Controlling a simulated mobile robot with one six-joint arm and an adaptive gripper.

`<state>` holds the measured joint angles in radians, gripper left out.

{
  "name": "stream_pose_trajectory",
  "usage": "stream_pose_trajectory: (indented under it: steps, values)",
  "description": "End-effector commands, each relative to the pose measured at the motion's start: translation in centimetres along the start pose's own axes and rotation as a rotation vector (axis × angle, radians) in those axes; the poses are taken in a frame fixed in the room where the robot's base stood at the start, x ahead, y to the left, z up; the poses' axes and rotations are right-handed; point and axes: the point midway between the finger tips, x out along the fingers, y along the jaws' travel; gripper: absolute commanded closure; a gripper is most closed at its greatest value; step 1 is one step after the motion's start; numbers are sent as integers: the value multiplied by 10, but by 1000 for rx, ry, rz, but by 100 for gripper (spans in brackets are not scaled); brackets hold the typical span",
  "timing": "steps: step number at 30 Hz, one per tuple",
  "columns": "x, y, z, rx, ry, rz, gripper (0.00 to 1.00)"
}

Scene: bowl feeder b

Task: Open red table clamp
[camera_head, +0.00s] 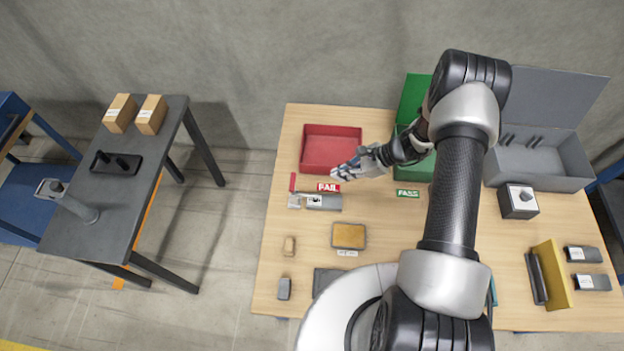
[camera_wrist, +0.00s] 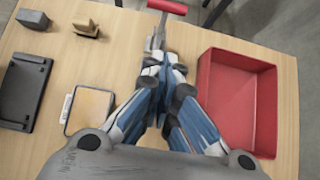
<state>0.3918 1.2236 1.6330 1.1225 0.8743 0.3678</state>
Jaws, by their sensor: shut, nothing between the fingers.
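The red table clamp (camera_head: 293,184) stands at the left part of the wooden table, just left of the FAIL label. It has a red handle and a grey metal body. In the wrist view its red handle (camera_wrist: 167,6) shows at the top edge, with part of its grey metal below it, and my fingers hide the rest. My gripper (camera_head: 341,172) is shut and empty, above the table to the right of the clamp and in front of the red bin. In the wrist view my gripper (camera_wrist: 163,66) points toward the clamp. I cannot tell whether the fingertips touch it.
A red bin (camera_head: 331,166) lies behind the clamp, with a FAIL label (camera_head: 328,187) in front of it. A grey block (camera_head: 323,202) sits right of the clamp. A yellow-topped tray (camera_head: 348,236) is nearer. The table's left edge is close to the clamp.

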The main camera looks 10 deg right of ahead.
Motion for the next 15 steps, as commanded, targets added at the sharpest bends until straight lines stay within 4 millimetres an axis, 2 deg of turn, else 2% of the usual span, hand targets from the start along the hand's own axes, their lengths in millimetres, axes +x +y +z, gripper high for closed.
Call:
stream_pose_trajectory:
  steps: [5, 15]
  values:
    - [20, 1, 0, 0, -1, 4, 100]
    - [92, 1, -1, -2, 0, 4, 100]
